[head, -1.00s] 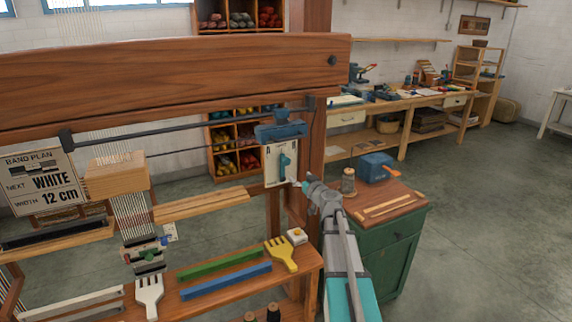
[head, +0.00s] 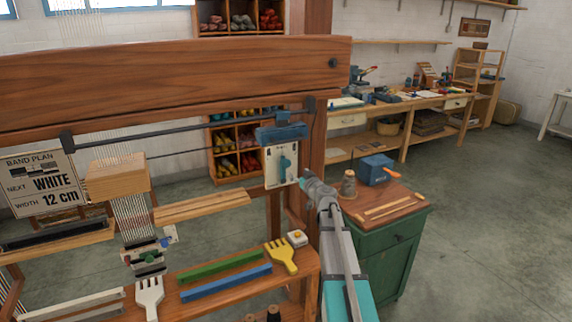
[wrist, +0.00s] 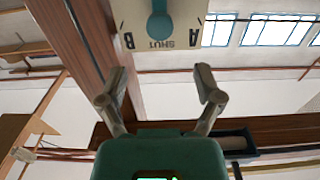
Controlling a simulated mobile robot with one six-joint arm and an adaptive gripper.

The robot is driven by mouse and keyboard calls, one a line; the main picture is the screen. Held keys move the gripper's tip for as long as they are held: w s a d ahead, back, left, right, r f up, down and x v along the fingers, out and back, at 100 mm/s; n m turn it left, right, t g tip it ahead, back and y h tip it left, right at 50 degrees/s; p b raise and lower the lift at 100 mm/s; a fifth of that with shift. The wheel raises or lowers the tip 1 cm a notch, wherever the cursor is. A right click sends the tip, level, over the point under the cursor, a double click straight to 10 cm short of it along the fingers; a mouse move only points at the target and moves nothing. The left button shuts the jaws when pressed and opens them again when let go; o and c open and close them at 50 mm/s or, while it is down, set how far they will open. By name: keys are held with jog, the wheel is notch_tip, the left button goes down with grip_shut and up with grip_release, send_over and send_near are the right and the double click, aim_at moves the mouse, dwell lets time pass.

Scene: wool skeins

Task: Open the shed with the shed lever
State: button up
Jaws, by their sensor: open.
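The shed lever (head: 285,162) is a teal-blue handle on a white plate (head: 271,172) fixed beside the loom's right post. In the wrist view the plate (wrist: 188,12) appears upside down, with the letters A and B and the word SHUT. The rounded end of the lever (wrist: 160,25) points at SHUT. My gripper (head: 304,179) is just right of the plate in the head view. In the wrist view my gripper (wrist: 160,76) is open and empty, its fingers apart, with the lever ahead of the gap and not between the fingers.
The loom's top beam (head: 170,75) runs above the plate. Below, a wooden shelf (head: 225,293) holds a yellow comb (head: 282,256), a white comb (head: 149,296) and green and blue bars. A green cabinet (head: 385,255) with a spool stands to the right. Open floor lies beyond.

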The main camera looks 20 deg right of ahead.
aim_at(288, 163)
jog(key=w, duration=1)
jog(key=shift+a, duration=0.15)
